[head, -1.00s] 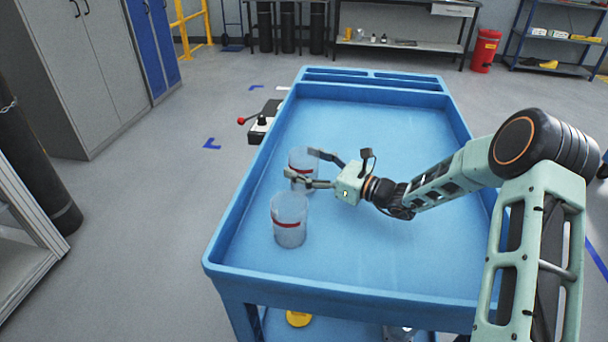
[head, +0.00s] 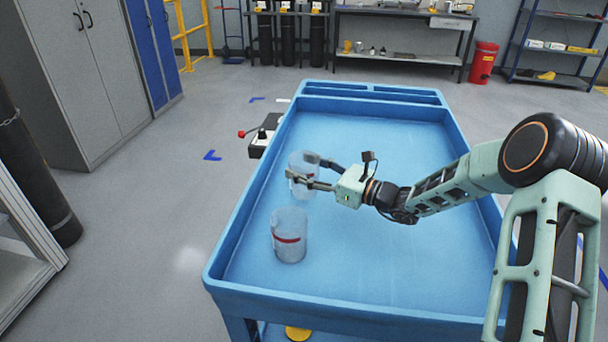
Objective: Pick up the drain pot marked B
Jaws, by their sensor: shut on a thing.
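Two clear drain pots with red bands are on the left side of the blue cart. The rear pot (head: 301,188) is between the fingers of my gripper (head: 303,172), which is shut on it from the right side. The fingers hide part of its wall. The front pot (head: 289,239) stands upright on the cart top, nearer the front edge and apart from the gripper. No letter B can be read on either pot from here. I cannot tell whether the held pot is clear of the cart surface.
The blue cart (head: 375,270) has a raised rim all round and narrow trays at its far end. Its middle and right are bare apart from my arm above. A black box with a red knob (head: 262,134) is beside the cart's left edge.

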